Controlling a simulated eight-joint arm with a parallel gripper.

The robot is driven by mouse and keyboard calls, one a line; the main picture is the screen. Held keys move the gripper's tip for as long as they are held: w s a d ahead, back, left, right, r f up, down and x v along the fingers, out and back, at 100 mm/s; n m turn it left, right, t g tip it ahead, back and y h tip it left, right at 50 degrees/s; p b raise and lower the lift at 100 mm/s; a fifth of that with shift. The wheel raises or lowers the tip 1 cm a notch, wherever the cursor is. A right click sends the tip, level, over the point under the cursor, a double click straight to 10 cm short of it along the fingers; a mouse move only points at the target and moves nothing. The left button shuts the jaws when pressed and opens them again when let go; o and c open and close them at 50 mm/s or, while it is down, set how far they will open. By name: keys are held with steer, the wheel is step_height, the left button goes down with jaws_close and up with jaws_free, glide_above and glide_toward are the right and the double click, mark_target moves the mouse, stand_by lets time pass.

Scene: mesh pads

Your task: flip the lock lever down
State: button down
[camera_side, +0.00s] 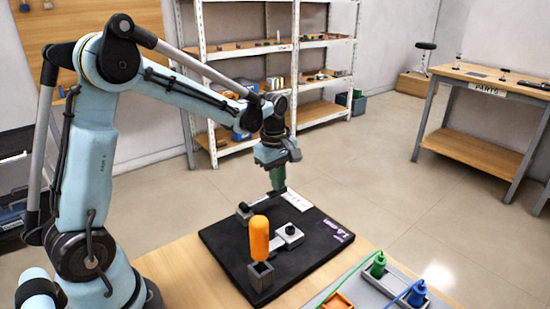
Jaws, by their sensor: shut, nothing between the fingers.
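An orange lever handle (259,238) stands upright from a small grey block (261,275) near the front of a black board (225,243). I take it to be the lock lever. My gripper (278,188) points down above the far edge of the board, behind and slightly right of the orange handle and apart from it. Its greenish fingers are shut and empty. The fingertips are small here, and I cannot tell whether they touch the board.
A grey fixture with a dark knob (290,232) sits right of the handle. A pale plate (297,201) lies at the board's far side. A tray (360,293) with green and blue connectors and an orange piece is at front right. Bare wood (180,270) shows at left.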

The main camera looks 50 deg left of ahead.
stand_by(0.4)
step_height(320, 180, up, 14)
steer(key=f, duration=0.1)
steer(key=s+d+f+m+t, duration=0.3)
steer(key=s+m, duration=0.3)
steer(key=m, duration=0.3)
steer(key=s+d+f+m+t, duration=0.3)
steer(key=s+d+m, duration=0.2)
steer(key=s+m, duration=0.2)
steer(key=shift+d+f+m, duration=0.15)
steer(key=shift+d+m, duration=0.1)
steer(key=shift+m, duration=0.75)
